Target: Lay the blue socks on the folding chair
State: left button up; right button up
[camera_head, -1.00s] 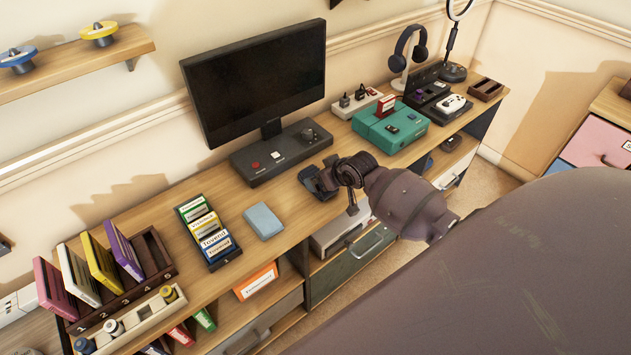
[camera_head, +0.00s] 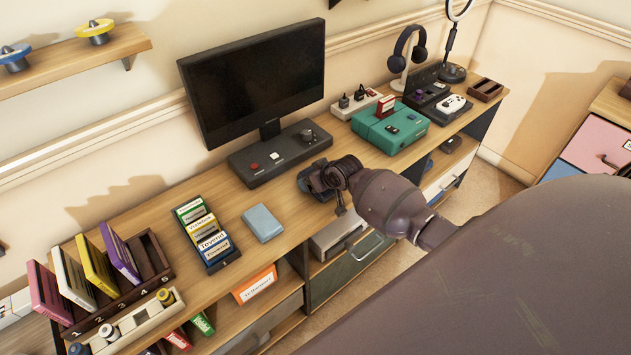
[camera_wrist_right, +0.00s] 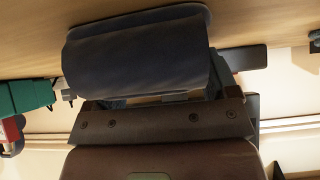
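The dark blue rolled bundle that looks like the socks (camera_head: 305,182) is on the wooden desk, in front of the monitor's console. It fills the upper middle of the right wrist view (camera_wrist_right: 138,58), against the desk surface. My right gripper (camera_head: 322,180) is at the bundle, reaching in from the right. Its fingers (camera_wrist_right: 160,98) are at the bundle and partly hidden by it; I cannot tell whether they are shut on it. My left gripper is not in view. No folding chair is in view.
The desk (camera_head: 300,225) also holds a monitor (camera_head: 255,80) on a console (camera_head: 280,155), a light blue box (camera_head: 262,222), a labelled cartridge tray (camera_head: 205,235) and a green device (camera_head: 390,127). A headphone stand (camera_head: 408,55) stands at the back right. My arm hides the lower right.

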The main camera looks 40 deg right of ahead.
jog(key=c, duration=0.6)
jog(key=shift+r, duration=0.55)
jog(key=shift+c, duration=0.2)
notch_tip(320, 180, up, 19)
jog(key=p, duration=0.3)
jog(key=s+a+r, duration=0.2)
jog(key=s+a, duration=0.4)
jog(key=a, duration=0.2)
jog(key=s+a+r, duration=0.3)
jog(key=s+a, duration=0.3)
jog(key=a, duration=0.3)
jog(key=shift+s+m+h, duration=0.3)
jog(key=shift+s+m, duration=0.1)
